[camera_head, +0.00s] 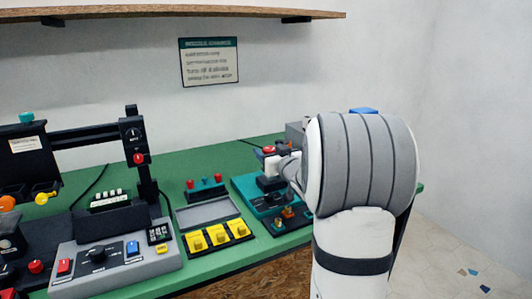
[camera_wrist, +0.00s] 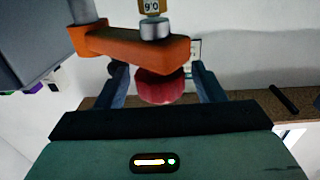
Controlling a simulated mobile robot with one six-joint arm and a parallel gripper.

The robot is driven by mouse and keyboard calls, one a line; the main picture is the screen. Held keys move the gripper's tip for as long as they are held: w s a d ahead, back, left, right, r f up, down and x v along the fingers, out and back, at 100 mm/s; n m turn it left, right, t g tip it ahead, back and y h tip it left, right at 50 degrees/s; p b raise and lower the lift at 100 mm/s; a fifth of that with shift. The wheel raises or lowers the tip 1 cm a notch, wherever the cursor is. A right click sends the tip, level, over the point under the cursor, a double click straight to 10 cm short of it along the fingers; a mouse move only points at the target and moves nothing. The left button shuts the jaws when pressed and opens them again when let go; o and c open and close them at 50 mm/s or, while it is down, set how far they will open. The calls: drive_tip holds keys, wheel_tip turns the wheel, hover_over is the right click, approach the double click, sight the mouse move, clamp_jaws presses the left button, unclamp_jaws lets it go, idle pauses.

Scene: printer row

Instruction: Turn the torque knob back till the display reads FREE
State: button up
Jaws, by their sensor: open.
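A red knob (camera_wrist: 160,88) shows in the wrist view beside an orange arm piece (camera_wrist: 130,46). A small tan display (camera_wrist: 152,6) is at the top edge of that view, partly cut off. Its digits appear upside down and seem to read 0.6. My gripper (camera_wrist: 158,70) is open, with one dark finger on each side of the red knob. Gaps show between the knob and both fingers. In the head view, a red knob (camera_head: 268,149) shows left of my wrist; my arm hides much of what is there.
A grey console (camera_head: 115,265) with knobs and switches stands at left on the green table (camera_head: 150,185). Yellow buttons (camera_head: 217,236) and a teal device (camera_head: 248,187) are nearer my arm. A wooden shelf (camera_head: 170,11) and a sign (camera_head: 209,62) are on the wall.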

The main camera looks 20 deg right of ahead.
drive_tip(key=s, duration=0.7)
drive_tip(key=shift+s, duration=0.3)
